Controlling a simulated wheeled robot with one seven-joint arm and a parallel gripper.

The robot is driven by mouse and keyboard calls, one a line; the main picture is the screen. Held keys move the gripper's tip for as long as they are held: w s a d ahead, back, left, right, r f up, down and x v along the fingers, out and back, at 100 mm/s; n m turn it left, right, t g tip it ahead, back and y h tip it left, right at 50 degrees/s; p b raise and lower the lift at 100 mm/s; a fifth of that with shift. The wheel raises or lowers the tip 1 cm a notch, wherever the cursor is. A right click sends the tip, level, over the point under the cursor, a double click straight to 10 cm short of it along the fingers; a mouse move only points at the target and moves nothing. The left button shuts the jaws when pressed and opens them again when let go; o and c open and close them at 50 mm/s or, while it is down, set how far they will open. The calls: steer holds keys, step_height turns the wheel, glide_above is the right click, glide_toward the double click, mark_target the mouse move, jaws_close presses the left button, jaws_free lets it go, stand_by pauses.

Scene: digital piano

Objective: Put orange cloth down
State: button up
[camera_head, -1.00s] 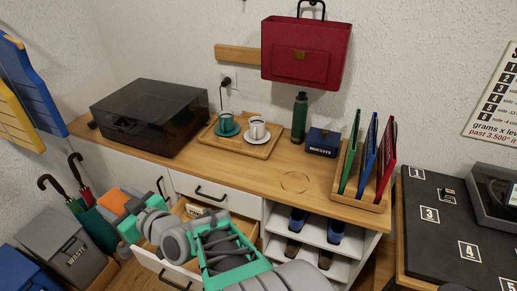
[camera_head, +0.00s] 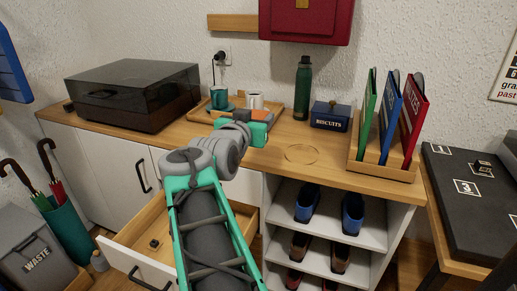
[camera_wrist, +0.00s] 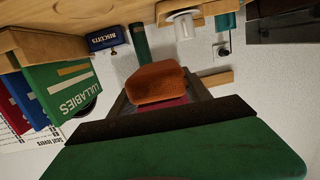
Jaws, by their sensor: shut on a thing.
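The orange cloth (camera_head: 262,115) is a small, rounded orange bundle. It shows larger in the wrist view (camera_wrist: 158,82), between the two dark fingers. My gripper (camera_head: 259,121) is shut on it and holds it in front of the tray, at about the height of the wooden cabinet top (camera_head: 340,176). I cannot tell the exact gap between the cloth and the wood. My arm and gripper hide part of the cabinet front and the tray's front.
The tray (camera_head: 272,98) holds a teal cup (camera_head: 219,97) and a white cup (camera_head: 255,101). A green bottle (camera_head: 303,85), biscuit tin (camera_head: 330,120) and folder rack (camera_head: 385,168) stand to the right. Bare wood lies around a ring mark (camera_head: 301,153). An open drawer (camera_head: 140,238) juts out below.

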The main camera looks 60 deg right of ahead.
steer(key=shift+s+d+f+m+g, duration=0.1)
steer(key=shift+s+d+m+g, duration=0.2)
steer(key=shift+s, duration=0.25)
steer(key=shift+s+d+f+m+g, duration=0.1)
steer(key=shift+s+d+m+g, duration=0.15)
steer(key=shift+s, duration=0.3)
steer(key=w+d+f+b, duration=0.2)
steer(key=d+f, duration=0.3)
steer(key=d, duration=0.4)
steer(key=b, duration=0.2)
glide_above(275, 145)
step_height(275, 145, down, 4)
steer(key=shift+f, duration=0.1)
step_height(275, 145, down, 3)
steer(key=shift+w+d+b, duration=0.15)
steer(key=shift+b, duration=0.25)
steer(key=shift+f, duration=0.25)
steer(key=o, duration=1.5)
